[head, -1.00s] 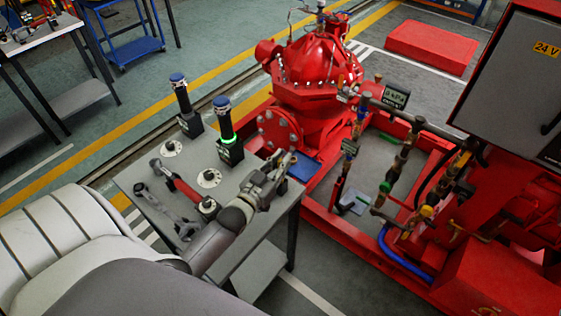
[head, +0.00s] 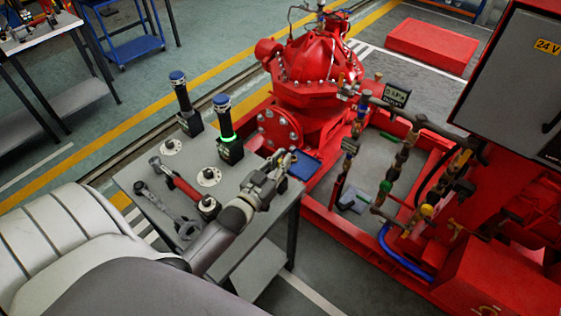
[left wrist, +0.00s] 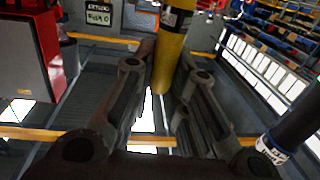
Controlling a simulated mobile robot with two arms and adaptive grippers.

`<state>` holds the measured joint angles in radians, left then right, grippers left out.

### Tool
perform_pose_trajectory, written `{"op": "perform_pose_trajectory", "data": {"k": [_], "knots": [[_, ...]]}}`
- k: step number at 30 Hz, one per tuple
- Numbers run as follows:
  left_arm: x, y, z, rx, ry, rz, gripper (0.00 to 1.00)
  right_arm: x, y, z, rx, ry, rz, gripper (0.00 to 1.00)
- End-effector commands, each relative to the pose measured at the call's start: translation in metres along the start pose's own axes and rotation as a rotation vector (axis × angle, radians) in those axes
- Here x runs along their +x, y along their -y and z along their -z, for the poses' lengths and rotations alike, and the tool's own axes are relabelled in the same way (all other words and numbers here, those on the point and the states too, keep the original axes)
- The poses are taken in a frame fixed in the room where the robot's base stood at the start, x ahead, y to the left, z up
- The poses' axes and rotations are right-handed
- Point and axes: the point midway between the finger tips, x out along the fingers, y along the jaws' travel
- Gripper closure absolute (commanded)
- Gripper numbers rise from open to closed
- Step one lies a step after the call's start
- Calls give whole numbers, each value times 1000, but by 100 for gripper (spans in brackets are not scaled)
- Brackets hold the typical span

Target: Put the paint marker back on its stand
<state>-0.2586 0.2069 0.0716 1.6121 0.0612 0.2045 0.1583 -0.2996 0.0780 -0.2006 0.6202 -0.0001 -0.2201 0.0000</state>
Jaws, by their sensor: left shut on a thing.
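My left gripper (head: 286,160) is over the far right corner of the grey table in the head view. In the left wrist view the two dark fingers (left wrist: 160,95) are shut on the yellow paint marker (left wrist: 173,45), a round body with a dark band near the top edge. The marker is hard to make out in the head view. Round pale discs with dark centres (head: 209,177) sit on the table left of the gripper; I cannot tell which one is the marker's stand. My right gripper is not in view.
Two black upright posts with blue tops stand at the table's back, one (head: 224,130) with a lit green ring. A red-handled tool (head: 181,186) and a wrench (head: 160,205) lie on the table (head: 135,178). The red pump (head: 318,75) stands just beyond.

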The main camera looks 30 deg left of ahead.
Motion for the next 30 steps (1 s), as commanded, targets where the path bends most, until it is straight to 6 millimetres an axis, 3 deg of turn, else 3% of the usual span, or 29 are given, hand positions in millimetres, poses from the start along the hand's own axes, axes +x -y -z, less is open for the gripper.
{"op": "perform_pose_trajectory", "data": {"k": [18, 19, 24, 30], "knots": [[0, 0, -13, 0, -1, 0, 100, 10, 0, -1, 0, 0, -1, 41], [0, 0, -13, 0, -1, 0, 84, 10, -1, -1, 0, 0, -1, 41], [0, 0, -12, 0, 0, 0, 62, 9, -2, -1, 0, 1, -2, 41], [0, 0, -12, 0, 0, 0, 60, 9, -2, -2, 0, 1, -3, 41]]}}
